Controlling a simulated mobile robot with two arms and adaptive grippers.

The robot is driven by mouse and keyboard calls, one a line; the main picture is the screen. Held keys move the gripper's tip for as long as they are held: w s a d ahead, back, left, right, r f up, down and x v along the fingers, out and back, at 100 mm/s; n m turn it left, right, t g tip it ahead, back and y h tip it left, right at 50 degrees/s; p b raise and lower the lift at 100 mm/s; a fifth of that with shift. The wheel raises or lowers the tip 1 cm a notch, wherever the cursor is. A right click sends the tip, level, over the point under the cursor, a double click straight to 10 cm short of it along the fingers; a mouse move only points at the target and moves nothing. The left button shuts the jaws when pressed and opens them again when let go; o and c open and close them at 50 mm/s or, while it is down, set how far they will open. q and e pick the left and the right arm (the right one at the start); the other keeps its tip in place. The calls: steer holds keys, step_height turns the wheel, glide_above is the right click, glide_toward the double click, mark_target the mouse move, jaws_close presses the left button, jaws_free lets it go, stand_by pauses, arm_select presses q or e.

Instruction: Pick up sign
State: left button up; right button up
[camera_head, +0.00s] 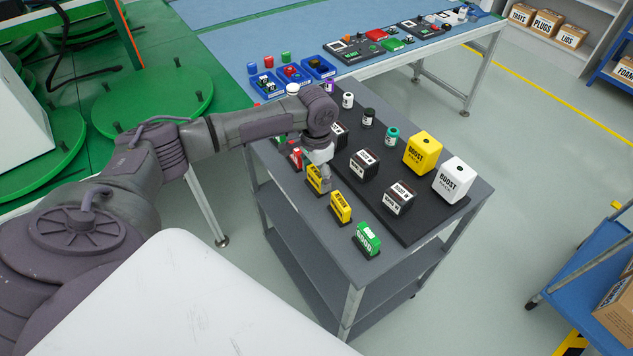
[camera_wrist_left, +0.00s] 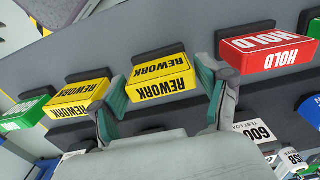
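Several small signs stand in a row along the near edge of the dark cart top. A yellow REWORK sign (camera_head: 313,177) is right by my left gripper (camera_head: 321,168), which partly covers it. In the left wrist view this REWORK sign (camera_wrist_left: 160,79) lies between and just beyond the spread fingers of my left gripper (camera_wrist_left: 158,86), with no clear grip on it. A second yellow REWORK sign (camera_head: 340,207) and a green GOOD sign (camera_head: 367,239) stand nearer. A red HOLD sign (camera_head: 296,158) is on the far side and also shows in the wrist view (camera_wrist_left: 266,53). My right gripper is out of view.
Black weight blocks (camera_head: 364,164), yellow (camera_head: 423,152) and white (camera_head: 454,179) BOOST blocks and small bottles (camera_head: 391,137) stand on a dark mat beside the signs. A blue-topped table (camera_head: 225,65) adjoins behind. A blue cart (camera_head: 590,260) stands right; floor between is clear.

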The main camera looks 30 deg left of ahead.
arm_select(q)
steer(key=c, duration=0.7)
steer(key=shift+r, duration=0.1)
